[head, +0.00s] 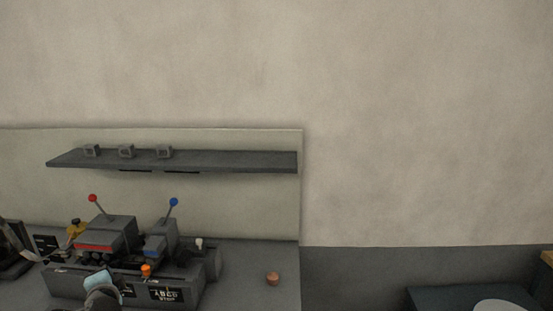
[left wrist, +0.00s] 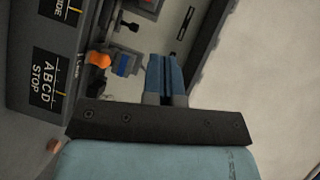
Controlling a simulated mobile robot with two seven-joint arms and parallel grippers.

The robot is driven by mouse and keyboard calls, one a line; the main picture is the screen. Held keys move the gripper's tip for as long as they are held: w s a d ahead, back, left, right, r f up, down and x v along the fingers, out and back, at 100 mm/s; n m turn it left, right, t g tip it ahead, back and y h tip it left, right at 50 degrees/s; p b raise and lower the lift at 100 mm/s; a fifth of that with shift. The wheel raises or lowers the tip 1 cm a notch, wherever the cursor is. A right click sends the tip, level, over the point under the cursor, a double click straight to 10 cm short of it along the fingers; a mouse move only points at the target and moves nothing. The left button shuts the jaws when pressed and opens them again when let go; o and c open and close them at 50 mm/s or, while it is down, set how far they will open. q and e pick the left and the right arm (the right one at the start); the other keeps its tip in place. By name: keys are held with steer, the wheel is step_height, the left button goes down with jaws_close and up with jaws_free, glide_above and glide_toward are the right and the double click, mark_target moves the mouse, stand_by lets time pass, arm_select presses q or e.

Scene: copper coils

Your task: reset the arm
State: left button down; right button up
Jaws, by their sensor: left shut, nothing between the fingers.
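My left gripper (left wrist: 164,65) shows in the left wrist view with its two blue fingers together and nothing between them. Part of my left arm (head: 100,284) shows at the bottom left of the head view, in front of a grey machine (head: 182,268); its fingers cannot be made out there. A small copper coil (head: 272,278) rests on the grey bench to the right of the machine, apart from the gripper. A copper-coloured piece also shows at the lower left of the left wrist view (left wrist: 54,145). My right gripper is not in view.
The machine carries a red-knobbed lever (head: 93,198), a blue-knobbed lever (head: 174,202) and an orange knob (head: 146,270). A wall shelf (head: 230,161) above holds three small grey blocks. A dark surface (head: 440,297) with a pale round thing is at lower right.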

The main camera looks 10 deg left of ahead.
arm_select(q)
steer(key=s+d+f+n+g+h, duration=0.2)
steer(key=s+d+f+h, duration=0.15)
steer(key=s+d, duration=0.5)
steer(key=s+d+f+n+g+h, duration=0.25)
steer(key=s+d+f, duration=0.35)
steer(key=s, duration=0.4)
steer(key=s+d+r+n+g+h, duration=0.2)
steer(key=s+d+g+h, duration=0.2)
steer(key=s+d, duration=1)
steer(key=w+d+f+t+h, duration=0.1)
steer(key=w+d+f+t, duration=0.1)
steer(key=f, duration=0.5)
steer(key=w+d+f+m+t+h, duration=0.1)
steer(key=w+d+f+t+h, duration=0.1)
steer(key=f+t, duration=0.3)
step_height(320, 180, down, 2)
steer(key=shift+w+f, duration=0.1)
steer(key=shift+w, duration=0.25)
